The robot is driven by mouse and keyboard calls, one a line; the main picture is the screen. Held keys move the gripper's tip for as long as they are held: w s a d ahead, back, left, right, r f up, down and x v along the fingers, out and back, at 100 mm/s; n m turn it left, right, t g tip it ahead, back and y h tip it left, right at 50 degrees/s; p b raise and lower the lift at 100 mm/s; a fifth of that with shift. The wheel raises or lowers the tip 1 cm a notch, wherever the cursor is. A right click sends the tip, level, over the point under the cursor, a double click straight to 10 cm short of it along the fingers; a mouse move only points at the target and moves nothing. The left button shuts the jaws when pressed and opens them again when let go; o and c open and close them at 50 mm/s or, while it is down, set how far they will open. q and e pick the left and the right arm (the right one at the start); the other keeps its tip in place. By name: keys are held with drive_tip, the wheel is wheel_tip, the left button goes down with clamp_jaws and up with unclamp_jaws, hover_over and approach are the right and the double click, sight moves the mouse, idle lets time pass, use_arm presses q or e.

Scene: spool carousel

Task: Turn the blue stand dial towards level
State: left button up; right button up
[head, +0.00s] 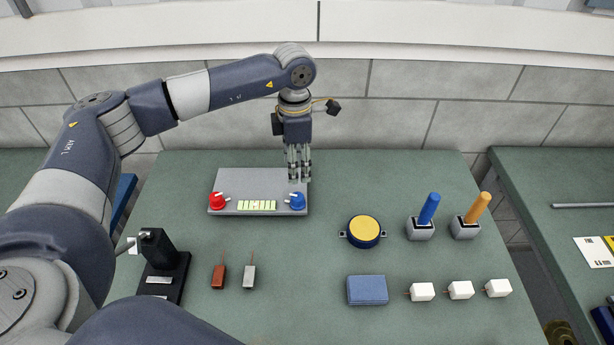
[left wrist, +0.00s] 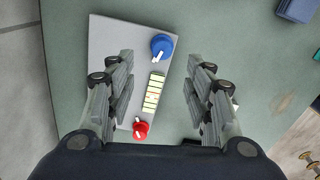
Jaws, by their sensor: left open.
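The blue dial (head: 297,201) with a white pointer sits at the right end of a grey panel (head: 258,181) on the green table. In the left wrist view the blue dial (left wrist: 162,46) shows beyond the fingertips, between the two fingers' lines. A red dial (head: 218,201) with a white pointer sits at the panel's left end. A pale yellow segmented strip (head: 257,205) lies between the dials. My left gripper (head: 298,178) points down above the panel, just behind the blue dial. My right gripper is not in view.
A round yellow-topped blue thing (head: 364,230) and two grey holders with a blue handle (head: 429,208) and an orange handle (head: 478,207) stand to the right. A blue box (head: 367,290) and white blocks (head: 460,290) lie in front. A black stand (head: 163,265) is at front left.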

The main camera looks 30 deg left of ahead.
sight(297, 196)
use_arm(q)
drive_tip(key=f+p, duration=0.1)
drive_tip(key=f, duration=0.2)
drive_tip(key=shift+s+f+p, duration=0.3)
drive_tip(key=shift+s+p, duration=0.05)
drive_tip(key=shift+s, duration=0.05)
drive_tip(key=f, duration=0.2)
drive_tip(key=f+p, duration=0.1)
drive_tip(key=f, duration=0.2)
drive_tip(key=shift+w+f+p, duration=0.25)
drive_tip(key=shift+f+p, duration=0.05)
drive_tip(key=shift+p, duration=0.05)
drive_tip(key=shift+f, duration=0.55)
drive_tip(key=c, duration=1.1)
drive_tip(key=shift+f, duration=0.1)
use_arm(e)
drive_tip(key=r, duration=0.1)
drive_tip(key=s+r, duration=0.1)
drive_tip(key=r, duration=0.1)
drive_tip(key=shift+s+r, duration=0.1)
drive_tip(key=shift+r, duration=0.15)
